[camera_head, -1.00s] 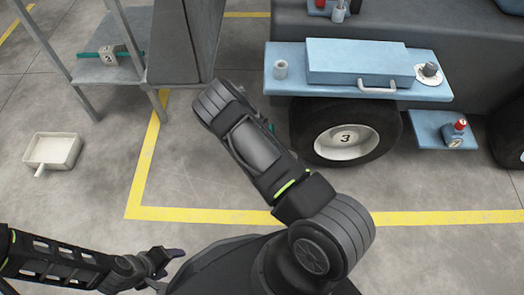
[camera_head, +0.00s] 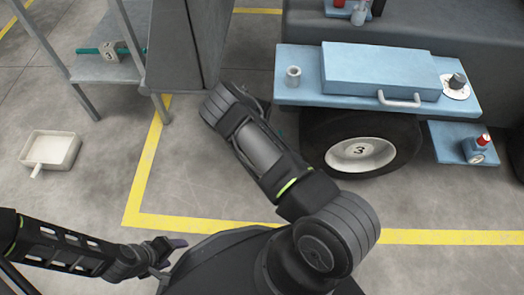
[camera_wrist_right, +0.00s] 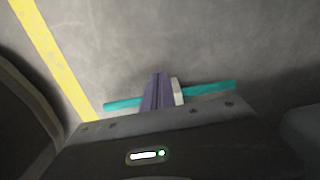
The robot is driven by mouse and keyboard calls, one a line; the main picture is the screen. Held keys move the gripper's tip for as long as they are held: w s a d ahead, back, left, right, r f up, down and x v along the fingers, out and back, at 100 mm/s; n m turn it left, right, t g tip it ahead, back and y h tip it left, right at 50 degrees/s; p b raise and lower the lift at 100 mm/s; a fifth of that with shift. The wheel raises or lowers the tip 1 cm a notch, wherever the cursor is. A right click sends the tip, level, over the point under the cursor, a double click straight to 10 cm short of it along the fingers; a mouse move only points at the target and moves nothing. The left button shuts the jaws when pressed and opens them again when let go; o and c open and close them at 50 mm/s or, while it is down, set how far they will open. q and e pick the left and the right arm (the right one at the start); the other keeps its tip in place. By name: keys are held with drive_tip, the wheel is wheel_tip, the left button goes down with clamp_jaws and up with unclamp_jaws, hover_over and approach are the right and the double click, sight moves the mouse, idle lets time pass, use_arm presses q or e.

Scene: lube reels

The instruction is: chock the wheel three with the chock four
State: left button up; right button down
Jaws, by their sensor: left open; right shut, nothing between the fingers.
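Wheel three (camera_head: 360,152), a black tyre with a pale hub marked 3, stands under the blue side shelf of the dark vehicle. In the right wrist view, a pale block (camera_wrist_right: 178,91) with a teal bar (camera_wrist_right: 212,91) is on the floor side of my right gripper (camera_wrist_right: 158,76). Its number is hidden, so I cannot tell if it is chock four. The purple fingers are shut and empty, overlapping it in the picture; contact is unclear. In the head view my right arm hides this gripper, left of the wheel. My left gripper (camera_head: 172,246) is open and empty at the lower left.
A similar block (camera_head: 110,52) with a teal bar, its number apparently 3, sits on a grey rack (camera_head: 110,70) at the upper left. A cream tray (camera_head: 52,150) lies on the floor. A blue case (camera_head: 380,70) rests above the wheel.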

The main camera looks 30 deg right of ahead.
wheel_tip(320, 180, down, 9)
drive_tip(key=b, duration=0.4)
drive_tip(key=shift+r, duration=0.1)
drive_tip(key=shift+s+d+r, duration=0.15)
drive_tip(key=shift+s+d, duration=0.55)
drive_tip(key=shift+d, duration=0.3)
use_arm(q)
drive_tip(key=shift+w+f+b, duration=0.2)
drive_tip(key=shift+w+f, duration=0.05)
drive_tip(key=shift+f, duration=1.1)
drive_tip(key=shift+w+f+b, duration=0.15)
drive_tip(key=shift+w+f, duration=0.05)
drive_tip(key=shift+f, duration=1.1)
use_arm(e)
drive_tip(key=shift+s+d+r, duration=0.1)
drive_tip(key=shift+s+d, duration=0.4)
drive_tip(key=shift+d, duration=0.1)
drive_tip(key=shift+d, duration=0.1)
